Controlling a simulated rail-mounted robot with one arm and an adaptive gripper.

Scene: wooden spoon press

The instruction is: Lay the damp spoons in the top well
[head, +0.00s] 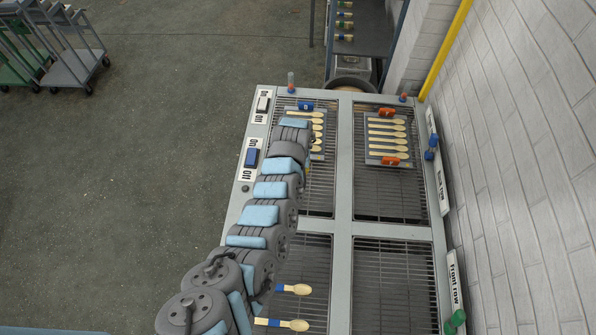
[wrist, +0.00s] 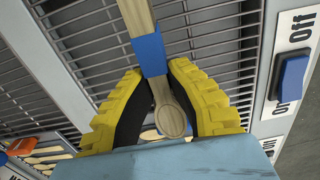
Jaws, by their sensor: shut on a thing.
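In the wrist view my gripper (wrist: 160,88), with yellow ribbed fingers, is shut on a wooden spoon (wrist: 172,122) that has a blue band (wrist: 150,54) on its handle. The spoon's bowl shows between the fingers and its handle runs up out of the picture, over the grille. In the head view my arm hides most of the gripper. Two more blue-banded spoons (head: 296,289) (head: 295,325) lie on the front left grille. Several spoons (head: 317,133) lie in the back left tray, partly behind my arm. I cannot tell which place is the top well.
The back right grille holds a tray (head: 373,158) of several spoons with orange clips (head: 388,162). A white switch (head: 263,103) and a blue switch (head: 252,157) sit on the left frame. A brick wall (head: 520,170) stands close on the right. The front right grille (head: 393,285) is bare.

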